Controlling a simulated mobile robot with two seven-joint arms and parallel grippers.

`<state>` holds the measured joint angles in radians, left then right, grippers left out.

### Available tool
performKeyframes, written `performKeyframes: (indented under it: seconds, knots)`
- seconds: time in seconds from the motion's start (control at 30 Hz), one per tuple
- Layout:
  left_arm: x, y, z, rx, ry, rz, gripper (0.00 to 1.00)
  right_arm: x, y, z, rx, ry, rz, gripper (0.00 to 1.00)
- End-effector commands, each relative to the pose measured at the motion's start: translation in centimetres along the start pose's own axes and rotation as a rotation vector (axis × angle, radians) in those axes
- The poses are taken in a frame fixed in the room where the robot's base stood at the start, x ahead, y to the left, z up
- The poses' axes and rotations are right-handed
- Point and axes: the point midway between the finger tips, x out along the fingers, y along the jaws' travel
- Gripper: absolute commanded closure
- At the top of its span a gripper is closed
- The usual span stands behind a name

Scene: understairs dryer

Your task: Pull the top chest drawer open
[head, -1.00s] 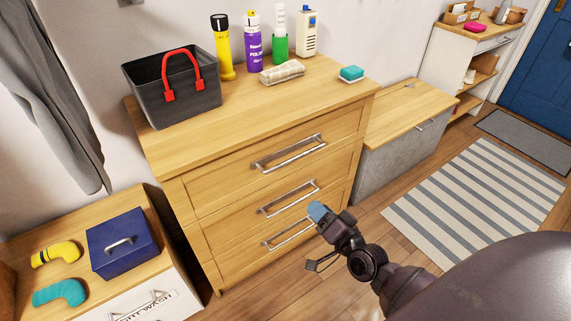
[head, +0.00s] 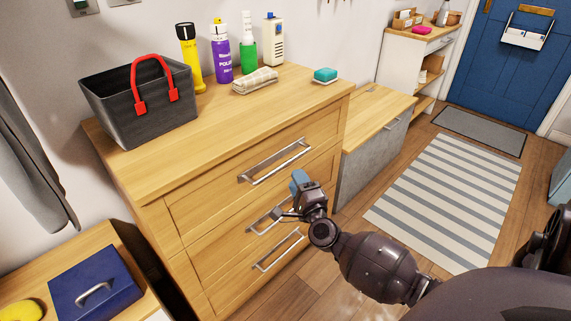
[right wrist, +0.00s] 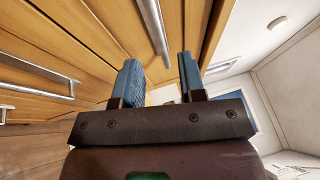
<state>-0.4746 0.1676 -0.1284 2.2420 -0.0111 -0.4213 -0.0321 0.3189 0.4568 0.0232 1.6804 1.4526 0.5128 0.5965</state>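The wooden chest (head: 215,120) has three stacked drawers, all shut. The top chest drawer (head: 215,195) has a silver bar handle (head: 275,162). My right gripper (head: 299,183) is in front of the chest, just below and right of that handle's right end in the head view, and hides part of the middle handle (head: 262,220). In the right wrist view its blue fingers (right wrist: 159,80) are apart with nothing between them. A handle bar (right wrist: 154,28) lies ahead of them, apparently the top one. My left gripper is not in view.
On the chest top stand a dark basket (head: 140,105), several bottles and a folded cloth (head: 255,81). A blue box (head: 95,288) sits on a low cabinet at the left. A bench (head: 375,120) adjoins the chest at the right. The striped rug (head: 450,195) is clear.

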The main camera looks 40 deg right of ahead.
Motion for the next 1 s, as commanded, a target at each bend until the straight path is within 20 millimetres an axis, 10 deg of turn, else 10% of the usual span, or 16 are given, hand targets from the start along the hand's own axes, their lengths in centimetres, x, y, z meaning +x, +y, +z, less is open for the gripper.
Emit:
performKeyframes:
  seconds: [0.43, 0.87, 1.0]
  knots:
    - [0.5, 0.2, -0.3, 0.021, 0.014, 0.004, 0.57, 6.5, 0.3, 0.0, -0.003, -0.002, 0.003, 0.63]
    - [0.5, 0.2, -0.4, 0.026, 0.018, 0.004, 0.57, 7.4, 0.1, 0.0, -0.003, -0.002, 0.002, 0.63]
    - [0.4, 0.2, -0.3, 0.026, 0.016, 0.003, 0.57, 7.4, 0.1, 0.0, -0.003, -0.002, 0.002, 0.81]
